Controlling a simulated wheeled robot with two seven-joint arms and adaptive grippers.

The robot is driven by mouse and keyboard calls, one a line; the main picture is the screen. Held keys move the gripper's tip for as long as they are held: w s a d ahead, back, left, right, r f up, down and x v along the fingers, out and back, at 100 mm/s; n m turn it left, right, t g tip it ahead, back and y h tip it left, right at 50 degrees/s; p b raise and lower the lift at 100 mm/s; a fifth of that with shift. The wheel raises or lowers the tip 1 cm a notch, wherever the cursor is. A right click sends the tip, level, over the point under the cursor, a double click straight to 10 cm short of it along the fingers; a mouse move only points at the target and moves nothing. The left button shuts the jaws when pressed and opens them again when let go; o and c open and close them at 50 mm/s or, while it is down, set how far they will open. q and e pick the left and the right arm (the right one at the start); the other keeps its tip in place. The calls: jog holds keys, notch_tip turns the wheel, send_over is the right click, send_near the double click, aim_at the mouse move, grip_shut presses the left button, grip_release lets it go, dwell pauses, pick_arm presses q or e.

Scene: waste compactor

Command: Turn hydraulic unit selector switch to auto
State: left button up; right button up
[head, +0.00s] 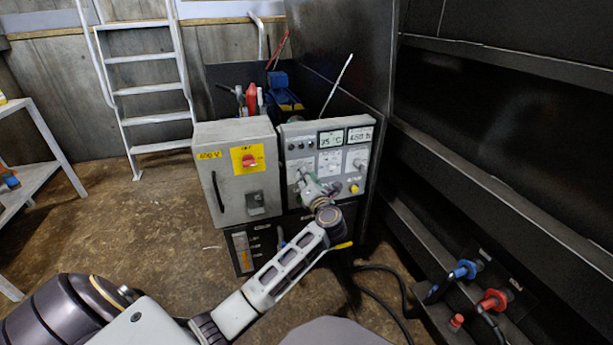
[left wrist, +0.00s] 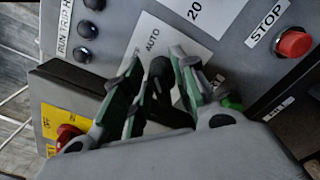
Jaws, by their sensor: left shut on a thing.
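The hydraulic unit's grey control panel (head: 291,133) stands in the middle of the head view, with two displays and several lamps and knobs. My left gripper (head: 308,182) is at the panel's lower left part and hides some of it. In the left wrist view, the left gripper (left wrist: 160,100) is shut on a black selector switch (left wrist: 161,72), one finger on each side. A white label reading AUTO (left wrist: 153,40) is just beyond the switch. The fingers hide much of the switch, so its exact setting cannot be told. My right gripper is not in view.
A red STOP button (left wrist: 294,43) and a partly hidden green button (left wrist: 232,102) are close to the fingers. A grey cabinet (head: 232,140) with a red knob (head: 249,160) adjoins the panel's left side. Blue (head: 465,269) and red (head: 493,300) hose couplings are at lower right.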

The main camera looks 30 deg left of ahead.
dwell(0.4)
pick_arm(q)
jog(key=o, duration=0.7)
jog(key=shift+f, duration=0.1)
jog(key=shift+c, duration=0.2)
jog(key=shift+d, duration=0.1)
jog(key=v, duration=1.2)
